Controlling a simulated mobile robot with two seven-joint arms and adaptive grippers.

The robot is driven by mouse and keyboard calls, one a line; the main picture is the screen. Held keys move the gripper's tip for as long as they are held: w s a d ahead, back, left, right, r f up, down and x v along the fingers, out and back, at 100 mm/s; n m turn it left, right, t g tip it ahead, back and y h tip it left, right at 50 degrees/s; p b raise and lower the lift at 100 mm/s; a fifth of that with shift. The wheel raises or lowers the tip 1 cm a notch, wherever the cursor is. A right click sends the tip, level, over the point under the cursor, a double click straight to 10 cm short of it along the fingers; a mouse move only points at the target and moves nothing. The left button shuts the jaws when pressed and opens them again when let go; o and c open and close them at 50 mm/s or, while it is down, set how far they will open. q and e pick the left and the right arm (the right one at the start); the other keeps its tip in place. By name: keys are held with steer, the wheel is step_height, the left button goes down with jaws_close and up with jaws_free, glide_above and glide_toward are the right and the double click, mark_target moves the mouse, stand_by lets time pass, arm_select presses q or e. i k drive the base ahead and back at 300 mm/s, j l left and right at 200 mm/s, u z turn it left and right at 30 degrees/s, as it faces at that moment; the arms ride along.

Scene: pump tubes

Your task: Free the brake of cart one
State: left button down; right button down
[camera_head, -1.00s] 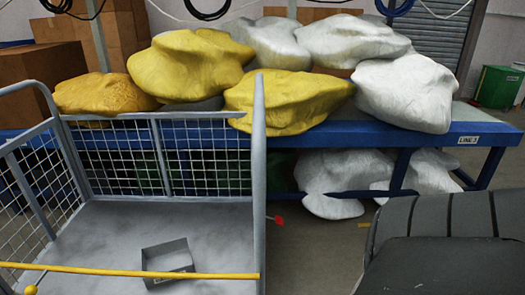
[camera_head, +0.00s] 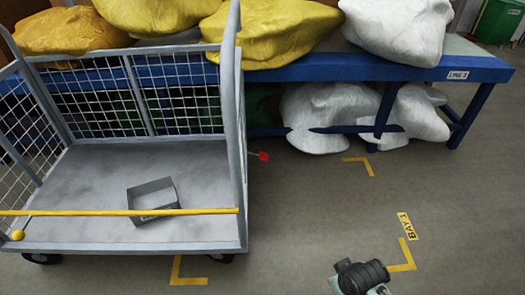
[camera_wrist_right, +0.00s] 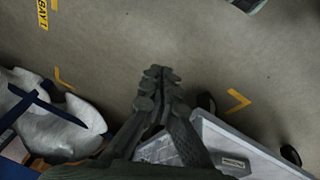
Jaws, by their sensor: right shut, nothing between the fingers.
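A grey cart (camera_head: 150,232) with wire-mesh sides stands at the left of the head view. A small red tab (camera_head: 264,156) on a thin rod sticks out beside its right side, near the back. In the wrist view the cart (camera_wrist_right: 256,152) shows at the lower right; I cannot make out the red tab there. My right gripper (camera_wrist_right: 156,82) is shut and empty, above bare floor beside the cart. A dark part of my right arm shows at the bottom of the head view, apart from the cart. My left gripper is not in view.
A yellow bar (camera_head: 120,212) crosses the cart's front. An open grey box (camera_head: 153,199) lies on its deck. A blue bench (camera_head: 400,68) with yellow and white sacks stands behind. Floor right of the cart is clear, with yellow marks and a bay label (camera_head: 407,226).

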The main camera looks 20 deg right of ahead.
mark_target(264, 156)
steer(key=z, duration=0.45)
steer(key=i+l+u, duration=0.1)
steer(key=l, duration=0.25)
steer(key=i+l, duration=0.25)
steer(key=l, duration=0.15)
steer(key=i+l+u, duration=0.15)
steer(key=l, duration=0.25)
steer(key=i+l+u, duration=0.1)
steer(key=l, duration=0.3)
steer(key=i+l+u, duration=0.1)
steer(key=i+l, duration=0.15)
steer(key=l, duration=0.2)
steer(key=i+l, duration=0.15)
steer(key=l, duration=0.25)
steer(key=i+l+u, duration=0.15)
steer(key=l, duration=0.3)
